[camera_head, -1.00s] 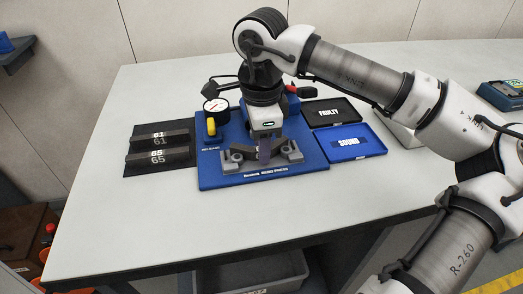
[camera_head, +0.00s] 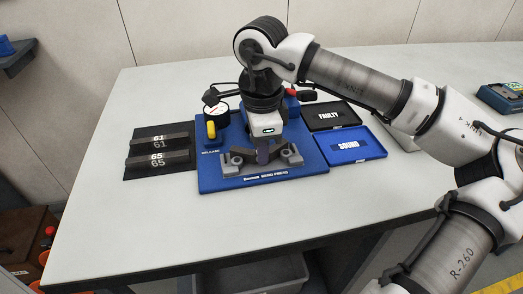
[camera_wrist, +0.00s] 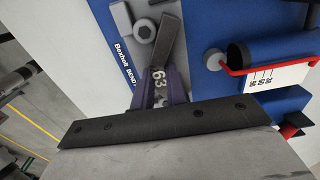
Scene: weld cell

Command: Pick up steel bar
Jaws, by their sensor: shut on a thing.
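A dark steel bar marked 63 (camera_wrist: 168,48) is at the bend press in the wrist view. My gripper (camera_wrist: 160,92) is shut on it, with purple fingers at the marked part. In the head view my gripper (camera_head: 263,154) points down over the blue bend press (camera_head: 215,178), between its grey supports (camera_head: 291,155). Two other dark bars, marked 61 (camera_head: 160,142) and 65 (camera_head: 160,159), lie on a black rack left of the press.
My arm spans the right side. The table front (camera_head: 150,230) is clear.

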